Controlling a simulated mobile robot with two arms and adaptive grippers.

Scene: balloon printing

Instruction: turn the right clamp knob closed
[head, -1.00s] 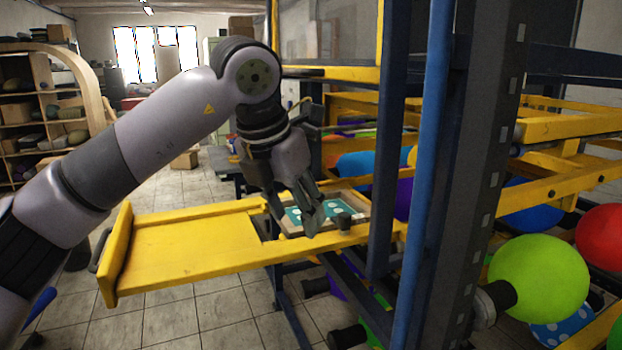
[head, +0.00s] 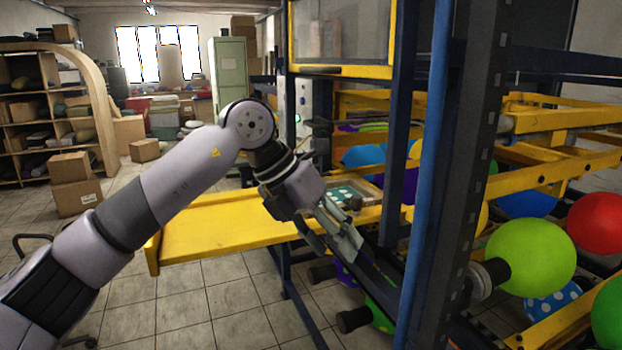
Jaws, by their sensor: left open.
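A small dark knob (head: 355,202) stands at the near right edge of the printing frame (head: 368,194); I take it for the right clamp knob. How far it is turned cannot be told. A teal plate with pale round prints (head: 341,193) lies in the frame. My left gripper (head: 338,245) is open and empty, fingers pointing down and right. In the picture it is just below the knob, in front of the yellow table's near edge, with no visible contact. The gripper hides part of the frame's near left side. My right gripper is out of view.
The yellow table (head: 210,228) is bare to the left of the frame. Blue posts (head: 428,150) rise close to the right of my gripper. Green (head: 530,257) and red (head: 600,222) balloons sit further right on the machine.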

